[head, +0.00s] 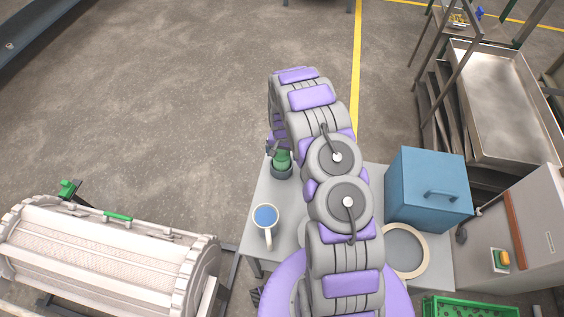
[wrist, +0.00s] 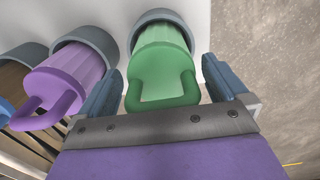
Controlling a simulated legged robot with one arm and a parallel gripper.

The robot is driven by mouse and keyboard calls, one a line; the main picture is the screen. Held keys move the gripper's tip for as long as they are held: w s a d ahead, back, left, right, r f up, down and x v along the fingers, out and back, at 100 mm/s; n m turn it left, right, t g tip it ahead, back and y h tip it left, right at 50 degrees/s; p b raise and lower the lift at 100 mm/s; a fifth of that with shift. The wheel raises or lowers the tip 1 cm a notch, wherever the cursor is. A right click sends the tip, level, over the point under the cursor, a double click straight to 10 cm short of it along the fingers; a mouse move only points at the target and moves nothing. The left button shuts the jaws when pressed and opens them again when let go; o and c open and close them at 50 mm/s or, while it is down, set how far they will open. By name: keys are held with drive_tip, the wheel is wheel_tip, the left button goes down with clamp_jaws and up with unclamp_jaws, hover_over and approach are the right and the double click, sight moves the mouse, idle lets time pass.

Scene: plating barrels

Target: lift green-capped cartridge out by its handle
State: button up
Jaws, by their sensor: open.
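The green-capped cartridge (wrist: 160,48) sits in a dark round holder in the wrist view, its green loop handle (wrist: 188,92) pointing toward my gripper. It also shows in the head view (head: 282,158) on the table, left of my arm. My gripper (wrist: 160,90) is open, with one finger on each side of the green handle. Neither finger clearly touches it. In the head view the gripper is mostly hidden behind my arm.
A purple cartridge (wrist: 68,75) with a loop handle sits left of the green one. A blue-topped mug (head: 266,219), a blue box (head: 428,188) and a round ring (head: 424,255) stand on the grey table (head: 258,190). A white barrel (head: 95,250) lies at left.

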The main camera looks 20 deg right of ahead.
drive_tip(key=shift+a, duration=0.1)
drive_tip(key=shift+c, duration=0.2)
drive_tip(key=shift+a, duration=0.15)
drive_tip(key=c, duration=1.5)
drive_tip(key=shift+r, duration=0.1)
drive_tip(key=shift+c, duration=0.2)
wheel_tip(320, 180, up, 14)
drive_tip(key=p, duration=0.3)
